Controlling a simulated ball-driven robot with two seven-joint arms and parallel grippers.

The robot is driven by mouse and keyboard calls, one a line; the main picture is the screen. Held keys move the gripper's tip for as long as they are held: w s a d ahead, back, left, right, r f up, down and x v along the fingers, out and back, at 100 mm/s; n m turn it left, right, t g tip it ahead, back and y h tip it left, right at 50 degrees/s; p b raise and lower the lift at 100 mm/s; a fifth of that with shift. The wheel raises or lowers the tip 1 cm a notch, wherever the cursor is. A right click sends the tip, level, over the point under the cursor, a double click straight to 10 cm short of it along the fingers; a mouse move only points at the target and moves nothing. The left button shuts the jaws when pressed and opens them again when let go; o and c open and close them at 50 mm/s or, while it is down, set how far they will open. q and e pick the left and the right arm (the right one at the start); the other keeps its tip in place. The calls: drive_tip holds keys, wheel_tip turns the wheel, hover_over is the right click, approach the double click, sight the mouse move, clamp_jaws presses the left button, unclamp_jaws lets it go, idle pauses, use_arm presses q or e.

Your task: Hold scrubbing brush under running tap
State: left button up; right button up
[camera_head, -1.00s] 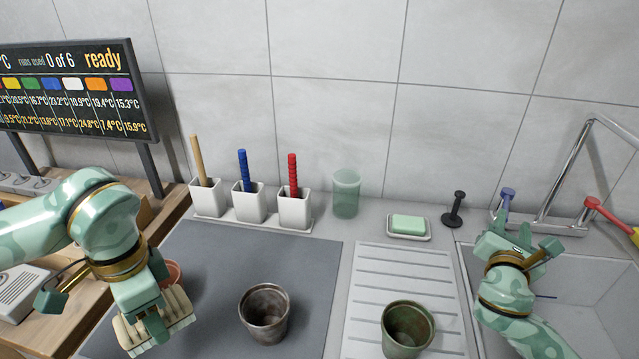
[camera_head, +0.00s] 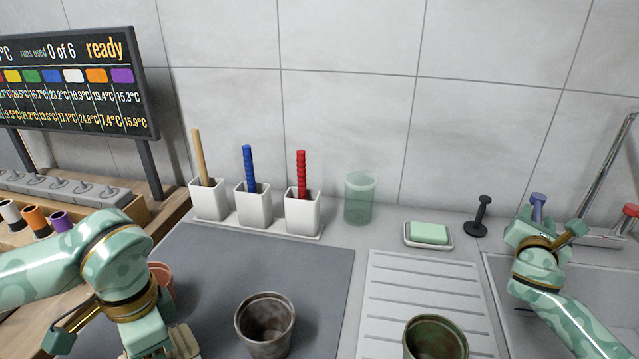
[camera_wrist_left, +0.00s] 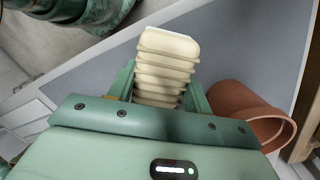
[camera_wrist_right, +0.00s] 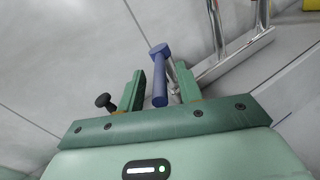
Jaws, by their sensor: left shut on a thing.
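The cream, ribbed scrubbing brush (camera_wrist_left: 165,65) is between the fingers of my left gripper (camera_wrist_left: 160,95), which is shut on it. In the head view the brush (camera_head: 184,344) shows only in part at the bottom edge, beside my left gripper (camera_head: 152,348). The chrome tap (camera_head: 608,170) stands at the right by the sink, with a blue handle (camera_head: 538,203) and a red handle (camera_head: 630,211). My right gripper (camera_head: 541,232) is at the blue handle. In the right wrist view the blue handle (camera_wrist_right: 160,88) lies between its open fingers (camera_wrist_right: 158,90). No water shows.
A terracotta pot (camera_head: 162,280) is close to my left gripper. A brown pot (camera_head: 264,330) stands on the grey mat (camera_head: 210,262), a green pot (camera_head: 436,340) by the ribbed drainer (camera_head: 415,290). Soap (camera_head: 428,233), a black knob (camera_head: 479,215) and a clear cup (camera_head: 360,198) are behind.

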use_arm(q)
drive_tip(key=shift+f, duration=0.15)
use_arm(e)
drive_tip(key=shift+w+d, duration=0.25)
drive_tip(key=shift+w, duration=0.05)
drive_tip(key=shift+r, duration=0.1)
